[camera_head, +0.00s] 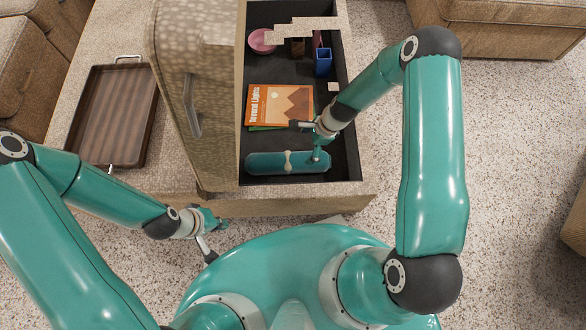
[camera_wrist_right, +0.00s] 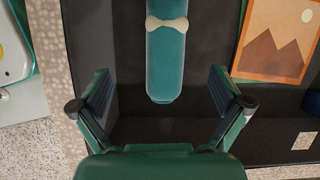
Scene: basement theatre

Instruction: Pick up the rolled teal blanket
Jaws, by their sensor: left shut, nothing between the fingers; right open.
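The rolled teal blanket (camera_head: 258,163) lies lengthwise along the near wall of the dark-lined open drawer, with a cream tie around its middle. My right gripper (camera_head: 317,150) is over the blanket's right end. In the right wrist view, the blanket (camera_wrist_right: 166,65) runs between the two spread fingers of my right gripper (camera_wrist_right: 160,82), with dark floor showing on both sides. The fingers look apart from it. My left gripper (camera_head: 212,238) is shut and empty, outside the drawer's near left corner.
The drawer also holds an orange poster-like book (camera_head: 280,105), a blue cup (camera_head: 323,62) and a pink bowl (camera_head: 262,41). An upholstered lid or panel with a handle (camera_head: 192,105) stands left of it. A brown tray (camera_head: 112,113) lies further left.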

